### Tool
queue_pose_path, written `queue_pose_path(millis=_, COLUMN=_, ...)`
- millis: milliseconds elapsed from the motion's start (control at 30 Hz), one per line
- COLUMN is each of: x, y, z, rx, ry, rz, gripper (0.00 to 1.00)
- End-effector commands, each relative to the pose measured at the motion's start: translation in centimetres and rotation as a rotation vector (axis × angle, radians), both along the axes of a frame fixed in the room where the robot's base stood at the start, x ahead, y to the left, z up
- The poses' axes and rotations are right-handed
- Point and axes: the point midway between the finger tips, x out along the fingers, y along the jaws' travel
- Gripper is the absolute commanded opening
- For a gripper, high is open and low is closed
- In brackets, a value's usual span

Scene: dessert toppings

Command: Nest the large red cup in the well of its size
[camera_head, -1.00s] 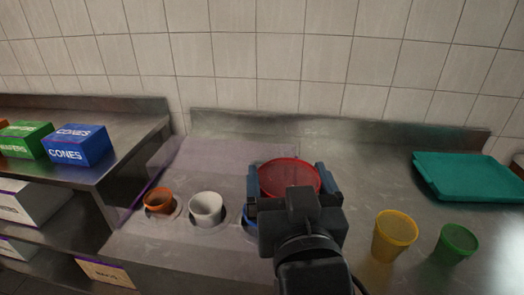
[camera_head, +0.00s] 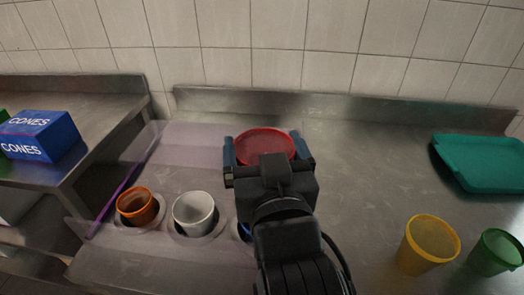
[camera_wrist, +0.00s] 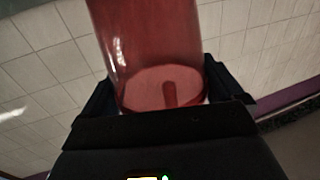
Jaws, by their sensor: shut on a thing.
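The large red cup (camera_head: 265,146) is held upright between the fingers of my gripper (camera_head: 268,158), its open rim facing up in the head view. The red cup (camera_wrist: 150,45) fills the upper middle of the wrist view, between the two dark fingers. A clear purple-tinted tray with wells (camera_head: 112,249) lies on the counter to the left. An orange cup (camera_head: 137,205) and a white cup (camera_head: 194,213) stand in wells of it. A sliver of blue (camera_head: 243,231) shows beside my arm. My gripper and arm hide the tray's right part, so the well for the red cup cannot be made out.
A yellow cup (camera_head: 428,243) and a green cup (camera_head: 495,252) stand on the counter at the right. A teal tray (camera_head: 482,163) lies at the back right. A blue cones box (camera_head: 40,137) sits on the left counter. Bare counter lies between.

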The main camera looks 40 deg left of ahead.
Motion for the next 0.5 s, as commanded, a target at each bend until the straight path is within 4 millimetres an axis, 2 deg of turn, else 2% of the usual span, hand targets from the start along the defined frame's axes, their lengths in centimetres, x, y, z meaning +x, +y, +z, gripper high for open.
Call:
queue_pose_path(millis=33, x=0.0, y=0.0, z=-0.6, rx=-0.001, ry=0.001, rz=0.000, gripper=0.50)
queue_pose_path(millis=267, x=0.0, y=0.0, z=-1.1, rx=-0.001, ry=0.001, rz=0.000, gripper=0.50)
queue_pose_path(millis=500, x=0.0, y=0.0, z=-2.5, rx=-0.001, ry=0.001, rz=0.001, gripper=0.50)
